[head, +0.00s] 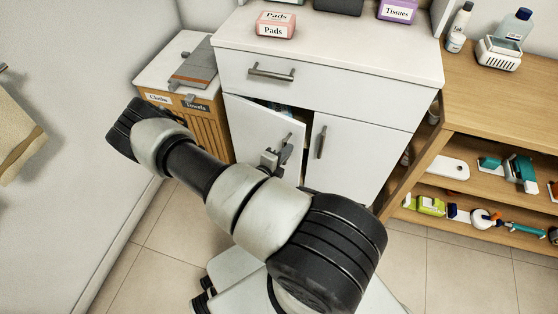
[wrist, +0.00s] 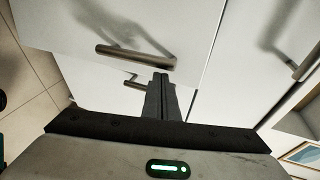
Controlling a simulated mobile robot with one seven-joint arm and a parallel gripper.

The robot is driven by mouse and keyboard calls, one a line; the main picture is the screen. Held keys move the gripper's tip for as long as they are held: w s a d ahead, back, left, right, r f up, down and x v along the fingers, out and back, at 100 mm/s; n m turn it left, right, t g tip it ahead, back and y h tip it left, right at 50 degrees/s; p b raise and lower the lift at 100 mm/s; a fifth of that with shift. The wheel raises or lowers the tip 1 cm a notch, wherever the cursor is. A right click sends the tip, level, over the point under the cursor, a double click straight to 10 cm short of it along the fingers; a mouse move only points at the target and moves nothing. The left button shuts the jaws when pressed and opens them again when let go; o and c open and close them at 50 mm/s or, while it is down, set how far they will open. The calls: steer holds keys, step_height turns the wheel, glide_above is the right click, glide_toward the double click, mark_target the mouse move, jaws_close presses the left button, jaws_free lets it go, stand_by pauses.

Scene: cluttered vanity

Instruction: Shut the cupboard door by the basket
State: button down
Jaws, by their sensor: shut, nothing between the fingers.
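The white cabinet's left door (head: 245,123) stands ajar, swung outward, with a dark gap along its top. It is the door next to the wooden basket (head: 205,122). The right door (head: 345,165) is flush with the cabinet. My gripper (head: 278,156) is in front of the left door, near its free edge and handle. In the wrist view my gripper (wrist: 160,93) is shut and empty, its fingertips close to the left door's handle (wrist: 135,55). I cannot tell whether they touch. The right door's handle (wrist: 136,83) shows behind the fingers.
A closed drawer with a metal handle (head: 271,73) is above the doors. A pink Pads box (head: 275,25) sits on the cabinet top. A wooden shelf unit (head: 500,100) with several items stands at the right. A wall is at the left. Tiled floor (head: 160,235) is clear.

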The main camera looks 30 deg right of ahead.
mark_target(297, 138)
steer(key=shift+w+d+b, duration=0.15)
steer(key=shift+w+d, duration=0.3)
steer(key=shift+d, duration=0.45)
steer(key=shift+w+d+b, duration=0.15)
steer(key=shift+w+d, duration=0.3)
steer(key=shift+d, duration=0.4)
steer(key=w+d, duration=0.1)
steer(key=d, duration=0.1)
steer(key=w+d, duration=0.1)
steer(key=d, duration=0.1)
steer(key=w+d, duration=0.1)
steer(key=d, duration=0.1)
steer(key=shift+d, duration=0.35)
steer(key=shift+a, duration=0.1)
steer(key=shift+s+a, duration=0.15)
steer(key=shift+a, duration=0.05)
steer(key=s+d+f+p+v, duration=0.1)
steer(key=s+p+v, duration=0.2)
steer(key=v, duration=1)
